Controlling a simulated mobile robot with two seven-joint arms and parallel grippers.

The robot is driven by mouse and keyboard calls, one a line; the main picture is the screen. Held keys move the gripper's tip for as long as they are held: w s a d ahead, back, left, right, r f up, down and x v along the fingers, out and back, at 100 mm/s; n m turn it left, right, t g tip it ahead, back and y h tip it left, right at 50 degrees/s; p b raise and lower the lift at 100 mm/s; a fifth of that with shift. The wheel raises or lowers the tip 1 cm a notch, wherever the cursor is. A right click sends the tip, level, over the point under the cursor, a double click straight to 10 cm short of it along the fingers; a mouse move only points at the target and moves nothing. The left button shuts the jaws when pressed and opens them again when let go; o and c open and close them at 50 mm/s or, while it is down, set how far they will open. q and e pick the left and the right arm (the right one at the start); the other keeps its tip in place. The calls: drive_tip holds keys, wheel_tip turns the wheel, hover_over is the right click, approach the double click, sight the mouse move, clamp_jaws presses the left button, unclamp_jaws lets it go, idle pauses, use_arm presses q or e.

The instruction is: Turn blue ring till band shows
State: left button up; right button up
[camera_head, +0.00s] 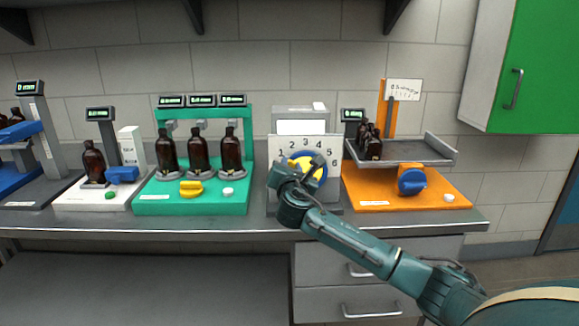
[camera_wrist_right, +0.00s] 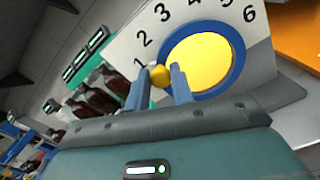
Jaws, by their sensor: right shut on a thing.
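The blue ring (camera_head: 324,164) is on the white dial plate (camera_head: 330,146) of a grey unit, with printed numbers 1 to 6 around it. In the right wrist view the ring (camera_wrist_right: 239,62) surrounds a plain yellow disc (camera_wrist_right: 200,62). A small yellow knob (camera_wrist_right: 160,74) sits at the ring's left edge, near number 1. My right gripper (camera_wrist_right: 158,82) has its two fingers on either side of this knob and is shut on it. In the head view my right gripper (camera_head: 293,170) covers the ring's left part. I cannot make out a separate band. My left gripper is not in view.
A teal stand (camera_head: 190,203) with several amber bottles is left of the dial unit. An orange stand (camera_head: 375,199) with a grey tray and a blue knob (camera_head: 411,181) is close on the right. A white scale (camera_head: 75,198) stands further left.

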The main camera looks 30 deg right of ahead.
drive_tip(key=o, duration=0.9)
drive_tip(key=shift+o, duration=0.2)
drive_tip(key=shift+s+a, duration=0.1)
drive_tip(key=v, duration=1.3)
drive_tip(key=shift+b, duration=0.3)
